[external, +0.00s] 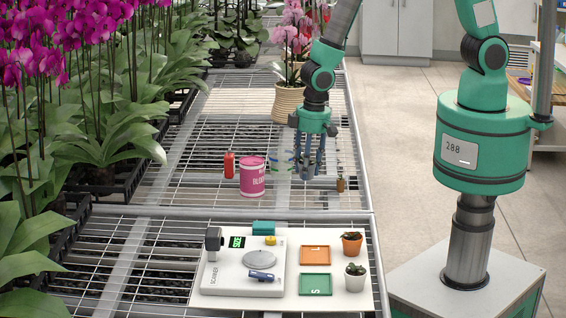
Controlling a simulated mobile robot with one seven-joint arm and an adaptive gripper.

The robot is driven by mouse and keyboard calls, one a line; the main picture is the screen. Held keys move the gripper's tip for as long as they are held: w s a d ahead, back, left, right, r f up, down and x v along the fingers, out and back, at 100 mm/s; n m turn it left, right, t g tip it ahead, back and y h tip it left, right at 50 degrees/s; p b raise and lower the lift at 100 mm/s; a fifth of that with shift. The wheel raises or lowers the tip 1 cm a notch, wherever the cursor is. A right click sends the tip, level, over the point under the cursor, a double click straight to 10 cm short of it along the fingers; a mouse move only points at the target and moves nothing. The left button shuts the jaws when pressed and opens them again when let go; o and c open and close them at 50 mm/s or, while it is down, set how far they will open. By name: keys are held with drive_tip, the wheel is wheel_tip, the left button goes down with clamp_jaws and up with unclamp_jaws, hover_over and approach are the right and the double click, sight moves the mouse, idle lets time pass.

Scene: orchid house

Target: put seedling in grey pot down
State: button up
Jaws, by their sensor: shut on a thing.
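My gripper (308,168) points down over the wire-mesh bench, right of the pink tin. Its fingers are shut around a small greyish thing (307,173), which looks like the grey pot. The fingers hide most of it, and I cannot make out the seedling's leaves or whether the pot touches the mesh. On the white board (334,301), a dark-leaved plant in a terracotta pot (352,246) and a succulent in a pale pot (355,283) stand at the right. An orange square tray (315,255) and a green square tray (315,285) lie to their left.
A pink tin (253,178), red bottle (229,165) and small brown bottle (340,185) stand near my gripper. A large ribbed pot (287,104) stands behind. Orchids line the left.

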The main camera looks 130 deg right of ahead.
drive_tip(key=shift+w+d, duration=0.25)
drive_tip(key=shift+w, duration=0.2)
drive_tip(key=shift+w+d, duration=0.2)
drive_tip(key=shift+w, duration=0.25)
drive_tip(key=shift+f, duration=0.1)
drive_tip(key=shift+f+b, duration=0.4)
drive_tip(key=shift+f, duration=1.35)
drive_tip(key=shift+f, duration=0.15)
drive_tip(key=o, duration=1.2)
drive_tip(key=r, duration=0.4)
drive_tip(key=r+p, duration=0.1)
drive_tip(key=r, duration=0.3)
drive_tip(key=a+r+p, duration=0.1)
drive_tip(key=r, duration=0.3)
drive_tip(key=shift+s+r, duration=0.15)
drive_tip(key=shift+s, duration=0.2)
